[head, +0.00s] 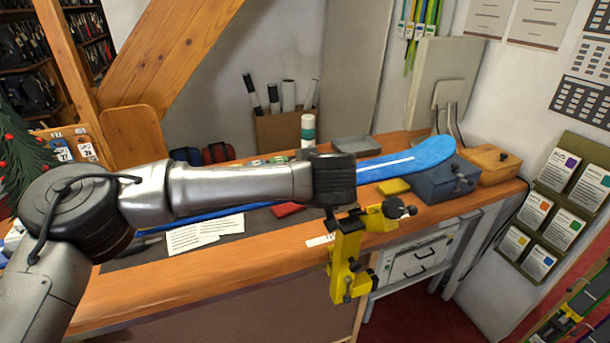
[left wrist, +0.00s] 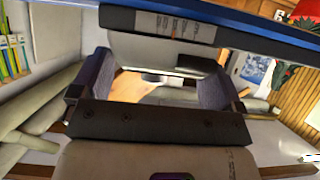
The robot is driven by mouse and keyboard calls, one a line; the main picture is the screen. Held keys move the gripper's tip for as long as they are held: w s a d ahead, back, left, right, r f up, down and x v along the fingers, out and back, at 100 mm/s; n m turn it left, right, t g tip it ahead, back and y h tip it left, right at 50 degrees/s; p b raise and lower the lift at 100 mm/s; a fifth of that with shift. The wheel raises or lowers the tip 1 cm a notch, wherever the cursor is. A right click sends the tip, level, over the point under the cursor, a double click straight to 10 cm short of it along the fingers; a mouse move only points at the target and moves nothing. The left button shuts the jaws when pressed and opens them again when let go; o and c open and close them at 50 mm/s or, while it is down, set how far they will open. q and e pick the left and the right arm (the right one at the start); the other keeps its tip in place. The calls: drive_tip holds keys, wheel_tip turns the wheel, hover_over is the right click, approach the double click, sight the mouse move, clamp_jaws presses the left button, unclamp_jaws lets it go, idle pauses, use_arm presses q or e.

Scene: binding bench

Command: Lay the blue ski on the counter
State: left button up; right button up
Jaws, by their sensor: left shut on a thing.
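The blue ski (head: 425,157), with a white stripe, runs crosswise behind my left forearm in the head view. Its rounded tip points right and overlaps the blue-grey box in the picture. Its middle is hidden by my arm. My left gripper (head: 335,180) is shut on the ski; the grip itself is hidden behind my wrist. In the left wrist view the ski (left wrist: 240,21) shows as a blue band across the top. The wooden counter (head: 200,272) lies below. I cannot tell whether the ski touches it. My right gripper is not in view.
A yellow clamp (head: 347,262) stands at the counter's front edge. A blue-grey box (head: 445,184), a wooden box (head: 495,165) and a yellow block (head: 393,187) are at right. Papers (head: 205,232) lie on a dark mat; a bottle (head: 308,131) stands behind. The front strip is mostly clear.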

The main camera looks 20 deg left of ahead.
use_arm(q)
drive_tip(key=w+a+p, duration=0.1)
drive_tip(key=w+a, duration=0.4)
drive_tip(key=a, duration=0.3)
drive_tip(key=shift+d+f+b, duration=0.15)
drive_tip(key=shift+f+b, duration=6.75)
drive_tip(key=shift+f, duration=4.7)
drive_tip(key=shift+f+b, duration=0.2)
drive_tip(key=shift+b, duration=0.1)
